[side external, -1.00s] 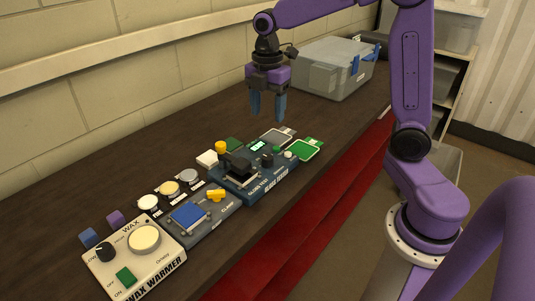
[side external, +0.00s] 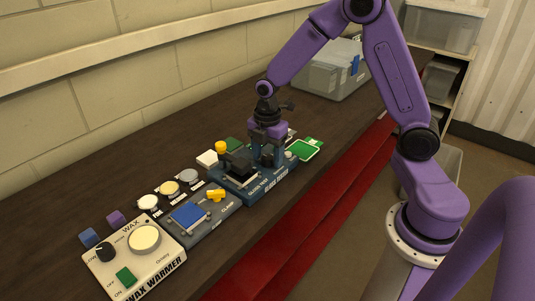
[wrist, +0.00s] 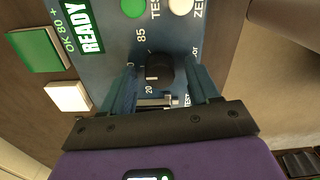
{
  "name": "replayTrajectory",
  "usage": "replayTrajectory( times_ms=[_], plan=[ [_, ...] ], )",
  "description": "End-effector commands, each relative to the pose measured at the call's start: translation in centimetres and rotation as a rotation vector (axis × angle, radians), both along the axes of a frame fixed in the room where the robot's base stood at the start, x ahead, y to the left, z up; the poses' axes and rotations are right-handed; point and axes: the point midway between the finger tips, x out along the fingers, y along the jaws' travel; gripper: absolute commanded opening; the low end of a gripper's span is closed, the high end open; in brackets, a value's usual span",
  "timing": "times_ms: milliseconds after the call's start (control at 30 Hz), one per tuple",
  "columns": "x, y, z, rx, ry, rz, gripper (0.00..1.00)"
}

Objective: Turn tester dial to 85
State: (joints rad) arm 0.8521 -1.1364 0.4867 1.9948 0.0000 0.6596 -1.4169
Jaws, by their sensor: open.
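The blue gloss tester (side external: 254,188) stands on the dark bench in the side view. Its black dial (wrist: 160,72) shows in the wrist view, with the printed marks 20 and 85 beside it. A pale line on the dial appears to lie on the 20 side. The green display (wrist: 88,28) reads READY. My gripper (side external: 266,162) is lowered over the tester. In the wrist view its blue fingers stand open, one on each side of the dial. I cannot tell whether they touch it. In the side view my gripper hides the dial and display.
In the wrist view, a green button (wrist: 133,8) and a white button (wrist: 181,6) lie just beyond the dial. A clamp unit (side external: 195,216) and a wax warmer (side external: 135,258) stand at the front left. A grey case (side external: 330,75) is farther back.

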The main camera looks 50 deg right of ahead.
Motion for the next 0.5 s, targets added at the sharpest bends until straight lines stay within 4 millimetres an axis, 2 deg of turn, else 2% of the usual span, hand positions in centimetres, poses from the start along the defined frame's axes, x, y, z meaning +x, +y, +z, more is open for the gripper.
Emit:
replayTrajectory(
  times_ms=[200,233,400,500],
  plan=[
    [-0.01,0.01,-0.05,0.000,0.000,0.000,0.61],
    [-0.01,0.01,-0.04,0.000,0.000,0.000,0.57],
    [-0.01,0.01,-0.02,0.000,0.000,0.000,0.04],
    [-0.01,0.02,-0.02,0.000,0.001,0.000,0.05]
  ],
)
